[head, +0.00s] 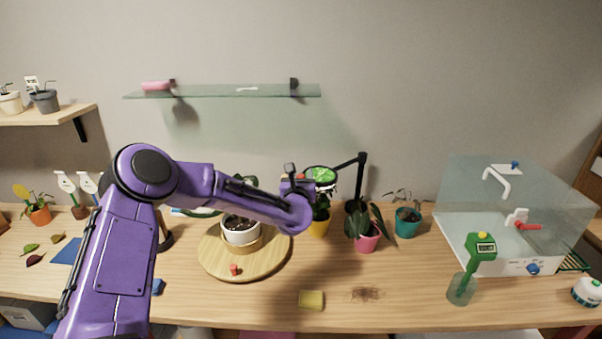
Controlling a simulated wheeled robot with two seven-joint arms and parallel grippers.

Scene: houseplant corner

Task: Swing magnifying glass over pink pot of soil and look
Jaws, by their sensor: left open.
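The magnifying glass (320,174) is a round lens with a bright green look, on a black jointed arm from a dark stand (362,170). The lens hangs above the yellow pot (319,226), left of the pink pot. The pink pot (367,243) stands on the table with a dark-leaved plant in it; I cannot make out its soil. My left gripper (296,179) is open, just left of the lens; I cannot tell whether it touches the lens's rim. My left arm hides part of the table behind it. My right gripper is out of view.
A round wooden board (215,262) carries a white pot (240,231) below my forearm. A teal pot (407,222) stands right of the pink pot. A clear glass case (515,205) fills the right. A yellow sponge (311,300) lies in front. A glass shelf (225,91) hangs above.

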